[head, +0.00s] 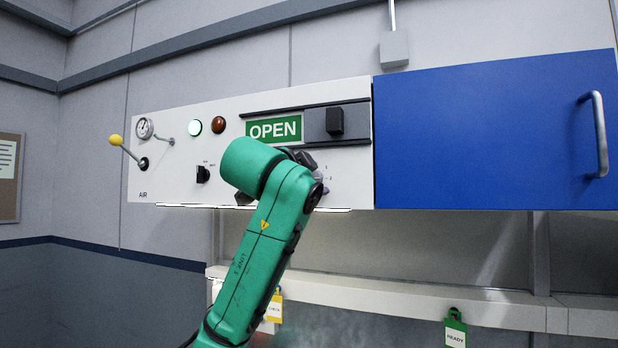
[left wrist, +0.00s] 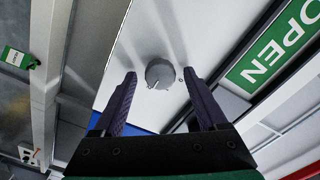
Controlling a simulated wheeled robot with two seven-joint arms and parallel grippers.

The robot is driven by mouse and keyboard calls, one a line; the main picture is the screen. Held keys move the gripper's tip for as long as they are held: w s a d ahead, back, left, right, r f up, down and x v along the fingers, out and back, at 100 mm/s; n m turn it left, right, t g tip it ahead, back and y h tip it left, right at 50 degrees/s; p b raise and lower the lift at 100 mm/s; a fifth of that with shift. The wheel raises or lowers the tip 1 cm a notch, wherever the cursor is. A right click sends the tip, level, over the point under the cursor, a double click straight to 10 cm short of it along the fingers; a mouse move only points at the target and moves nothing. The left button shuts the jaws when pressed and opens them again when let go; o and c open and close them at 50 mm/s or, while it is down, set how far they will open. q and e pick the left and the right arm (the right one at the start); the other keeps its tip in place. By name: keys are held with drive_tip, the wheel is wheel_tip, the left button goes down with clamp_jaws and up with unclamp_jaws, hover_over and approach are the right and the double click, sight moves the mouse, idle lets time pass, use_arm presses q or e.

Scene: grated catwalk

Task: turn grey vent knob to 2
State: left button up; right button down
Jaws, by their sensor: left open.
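The grey vent knob (left wrist: 159,72) is round and sits on the white panel in the left wrist view. A light pointer mark on its rim faces the lower left of that view. I cannot read any number by it. My left gripper (left wrist: 160,80) is open, with one dark finger on either side of the knob, apart from it. In the head view my green left arm hides the knob, and only parts of the dark gripper show. Small scale marks (head: 328,178) show just right of the arm. My right gripper is in neither view.

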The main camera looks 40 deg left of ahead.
use_arm(q)
drive_tip(key=shift+s+d+f, duration=0.1)
drive_tip(key=shift+s, duration=0.2)
drive_tip(key=b+v, duration=0.6)
drive_tip(key=v, duration=0.8)
